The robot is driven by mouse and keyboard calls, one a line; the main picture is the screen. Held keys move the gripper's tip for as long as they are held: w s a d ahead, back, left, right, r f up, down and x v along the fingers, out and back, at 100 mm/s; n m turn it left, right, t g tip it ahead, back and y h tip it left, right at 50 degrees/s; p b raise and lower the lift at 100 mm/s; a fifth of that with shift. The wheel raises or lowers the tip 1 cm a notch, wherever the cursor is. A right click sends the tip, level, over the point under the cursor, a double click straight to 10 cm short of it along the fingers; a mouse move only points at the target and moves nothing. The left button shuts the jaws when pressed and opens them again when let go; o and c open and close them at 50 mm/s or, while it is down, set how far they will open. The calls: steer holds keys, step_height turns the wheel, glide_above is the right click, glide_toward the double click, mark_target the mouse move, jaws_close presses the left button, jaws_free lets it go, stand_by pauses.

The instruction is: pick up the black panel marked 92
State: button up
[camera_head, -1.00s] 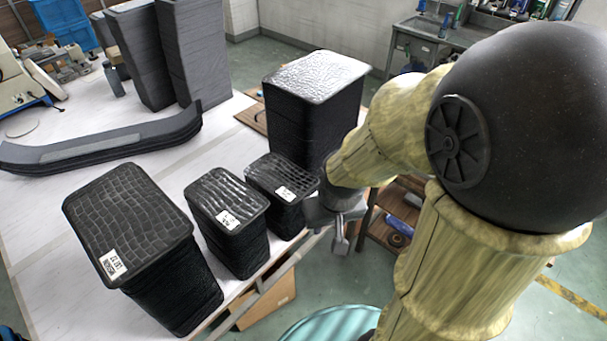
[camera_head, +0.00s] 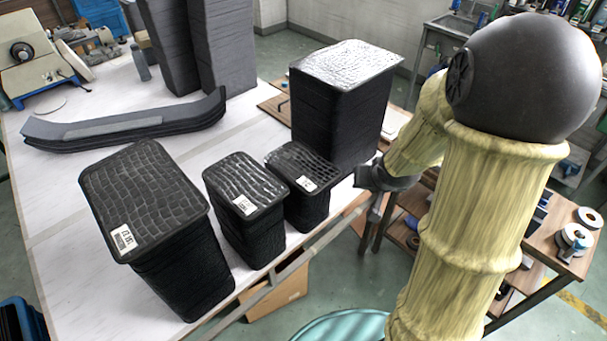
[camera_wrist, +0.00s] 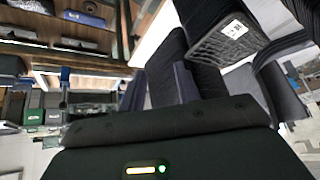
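Three stacks of black, crocodile-textured panels stand on the white table, each with a white label on top: a large left stack (camera_head: 150,195), a middle stack (camera_head: 238,180) and a small right stack (camera_head: 300,165). The label print is too small to read, so I cannot tell which is marked 92. My gripper (camera_head: 374,218) hangs beyond the table edge, right of the small stack, apart from it and pointing down. In the wrist view my gripper's fingers (camera_wrist: 157,85) look apart with nothing between them. A labelled black panel (camera_wrist: 228,45) shows beyond them, tilted.
A taller glossy black stack (camera_head: 345,65) stands behind the small one. Curved dark panels (camera_head: 125,122) lie at the left, with tall grey stacks (camera_head: 218,45) behind. A wooden side table (camera_head: 565,235) with rolls stands right of my arm.

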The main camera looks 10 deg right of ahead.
steer(key=w+d+f+m+t+y+b, duration=0.35)
steer(key=w+d+f+y+b, duration=0.2)
steer(key=f, duration=0.35)
steer(key=s+d+f+m+t+y+b, duration=0.1)
steer(key=s+y+b, duration=0.3)
steer(key=y, duration=0.5)
steer(key=shift+s+d+f+m, duration=0.3)
steer(key=shift+s+f+m, duration=0.15)
steer(key=shift+s, duration=0.7)
steer(key=p+x, duration=0.1)
steer(key=x, duration=1.1)
steer(key=shift+w, duration=0.2)
steer(key=shift+r, duration=0.1)
